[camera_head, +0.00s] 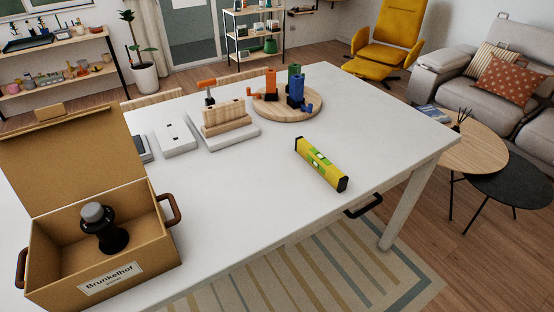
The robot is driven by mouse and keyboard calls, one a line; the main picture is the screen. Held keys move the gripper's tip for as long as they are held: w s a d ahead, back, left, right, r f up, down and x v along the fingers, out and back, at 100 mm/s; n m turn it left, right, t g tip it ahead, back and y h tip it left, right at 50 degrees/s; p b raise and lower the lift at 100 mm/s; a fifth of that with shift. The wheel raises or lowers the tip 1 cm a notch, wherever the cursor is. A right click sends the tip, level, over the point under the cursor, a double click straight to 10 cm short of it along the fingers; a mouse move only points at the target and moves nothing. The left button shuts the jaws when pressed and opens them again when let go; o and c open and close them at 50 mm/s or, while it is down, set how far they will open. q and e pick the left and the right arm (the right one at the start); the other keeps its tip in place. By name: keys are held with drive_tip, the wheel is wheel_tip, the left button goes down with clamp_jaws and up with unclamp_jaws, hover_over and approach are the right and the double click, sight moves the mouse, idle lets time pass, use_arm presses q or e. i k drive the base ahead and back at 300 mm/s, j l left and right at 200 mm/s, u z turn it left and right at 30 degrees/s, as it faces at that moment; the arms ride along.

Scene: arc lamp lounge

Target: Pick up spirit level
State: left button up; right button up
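The spirit level (321,164) is a yellow bar with black end caps and green vials. It lies flat on the white table (261,188), near the table's front right edge, slanting from upper left to lower right. Nothing touches it or covers it. Neither of my grippers shows in the head view.
An open cardboard box (104,250) with brown handles stands at the table's left, holding a black object with a grey top (102,229). A round wooden board (287,105) bears orange, green and blue tools. A wooden block rack (225,117) stands left of it. The table around the level is clear.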

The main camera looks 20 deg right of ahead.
sight(337, 178)
drive_tip(key=i+l+u, duration=0.15)
drive_tip(key=l, duration=0.75)
drive_tip(key=i+l+u, duration=0.1)
drive_tip(key=l, duration=0.8)
drive_tip(key=i+l+u, duration=0.15)
drive_tip(key=l, duration=0.75)
